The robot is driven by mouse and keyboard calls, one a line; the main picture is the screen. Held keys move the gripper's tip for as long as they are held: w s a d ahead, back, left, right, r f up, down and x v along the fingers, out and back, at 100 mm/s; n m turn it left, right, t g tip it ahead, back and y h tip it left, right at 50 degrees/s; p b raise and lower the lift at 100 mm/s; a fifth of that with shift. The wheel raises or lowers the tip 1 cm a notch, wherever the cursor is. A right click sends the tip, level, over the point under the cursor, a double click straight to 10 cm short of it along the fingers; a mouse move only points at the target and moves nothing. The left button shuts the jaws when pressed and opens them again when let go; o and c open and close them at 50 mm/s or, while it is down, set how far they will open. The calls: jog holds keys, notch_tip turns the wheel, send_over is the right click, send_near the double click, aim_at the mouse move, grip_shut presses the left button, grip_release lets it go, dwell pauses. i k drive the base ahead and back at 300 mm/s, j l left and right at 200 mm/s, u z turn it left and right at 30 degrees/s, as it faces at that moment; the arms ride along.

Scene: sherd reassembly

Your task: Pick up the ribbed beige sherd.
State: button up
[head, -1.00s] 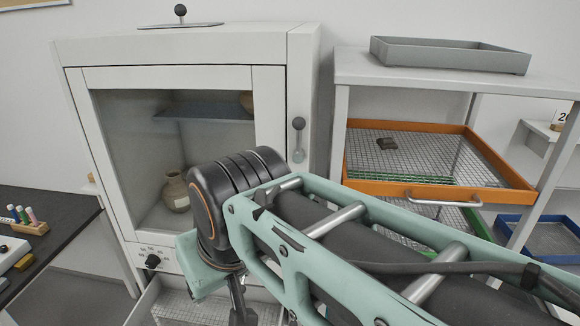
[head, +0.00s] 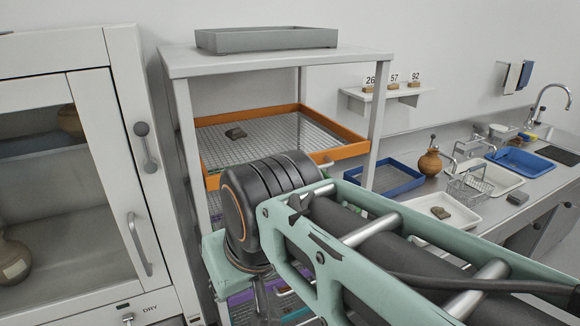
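A small brown-grey sherd (head: 440,212) lies in the white tray (head: 467,220) on the counter at the right. Another, darker grey-brown sherd (head: 236,133) lies on the mesh of the orange-framed drawer (head: 345,150). Both are too small in the head view to make out ribs, so I cannot tell which is the ribbed beige one. My arm crosses the lower right foreground and bends down near the middle. My gripper's fingers do not show, and the arm hides part of the shelf rack and counter.
A white cabinet (head: 120,60) with a glass door stands at the left. The shelf rack (head: 178,62) bears a grey tray (head: 265,40) on top. A blue tray (head: 385,192), a round brown jar (head: 430,163), a wire basket (head: 466,192) and a sink area are at the right.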

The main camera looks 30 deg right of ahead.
aim_at(440, 213)
jog(key=z, duration=1.2)
jog(key=k, duration=0.05)
